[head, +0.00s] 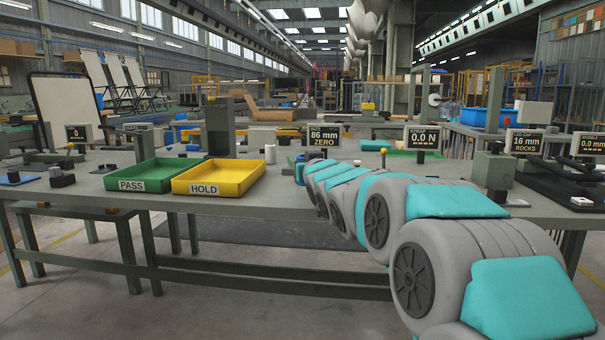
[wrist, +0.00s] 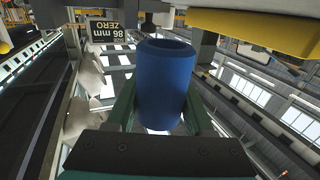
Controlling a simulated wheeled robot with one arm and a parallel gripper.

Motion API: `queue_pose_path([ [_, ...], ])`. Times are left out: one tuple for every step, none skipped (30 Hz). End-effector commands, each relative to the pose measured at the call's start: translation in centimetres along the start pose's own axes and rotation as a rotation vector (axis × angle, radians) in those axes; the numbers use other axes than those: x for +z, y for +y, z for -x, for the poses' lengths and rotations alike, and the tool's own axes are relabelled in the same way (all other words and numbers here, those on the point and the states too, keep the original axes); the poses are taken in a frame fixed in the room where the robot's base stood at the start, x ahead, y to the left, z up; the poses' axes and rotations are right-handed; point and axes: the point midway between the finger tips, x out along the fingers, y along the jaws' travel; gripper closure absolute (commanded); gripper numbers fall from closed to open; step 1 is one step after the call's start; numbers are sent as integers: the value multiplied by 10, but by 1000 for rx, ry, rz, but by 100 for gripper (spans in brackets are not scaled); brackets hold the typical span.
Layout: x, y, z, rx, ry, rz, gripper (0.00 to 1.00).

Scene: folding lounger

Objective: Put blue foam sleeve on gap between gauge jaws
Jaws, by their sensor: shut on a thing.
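The blue foam sleeve (wrist: 162,84) is a short hollow cylinder with its open end showing in the wrist view. My gripper (wrist: 160,100) is shut on it, with one green finger on each side. In the head view, a small blue patch (head: 300,172) beside the end of my arm appears to be the sleeve, mostly hidden. The gauge display (head: 323,137) reads 86 mm ZERO; it also shows turned over in the wrist view (wrist: 107,34). A dark rod-like part (wrist: 150,22) shows behind the sleeve. The gauge jaws cannot be made out clearly, and my arm covers that area in the head view.
The green PASS tray (head: 145,186) and yellow HOLD tray (head: 216,190) stand left of my arm on the grey bench (head: 90,163). A STRAP display (head: 422,138) stands behind my arm. A gap display reading 16 mm (head: 525,142) stands at the right.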

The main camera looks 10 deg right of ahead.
Motion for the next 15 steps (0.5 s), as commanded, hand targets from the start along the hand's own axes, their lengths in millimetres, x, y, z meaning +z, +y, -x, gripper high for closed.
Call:
queue_pose_path([
  [8, 1, 0, 1, -4, 2, 100],
  [13, 1, 0, 1, -4, 1, 100],
  [18, 1, 1, 1, -6, 1, 100],
  [22, 1, 1, 2, -7, 0, 100],
  [25, 2, 1, 2, -8, 0, 100],
  [28, 1, 1, 2, -7, 0, 100],
  [29, 1, 1, 1, -6, 1, 100],
  [30, 1, 1, 1, -4, 1, 100],
  [31, 1, 1, 0, -2, 1, 100],
  [31, 1, 1, 0, -2, 1, 100],
  [31, 0, 1, 0, -1, 1, 100],
  [31, 1, 1, 0, -1, 0, 100],
  [31, 1, 1, 0, -1, 0, 100],
  [31, 1, 1, 0, -2, 0, 100],
  [31, 1, 1, 0, -2, 0, 100],
])
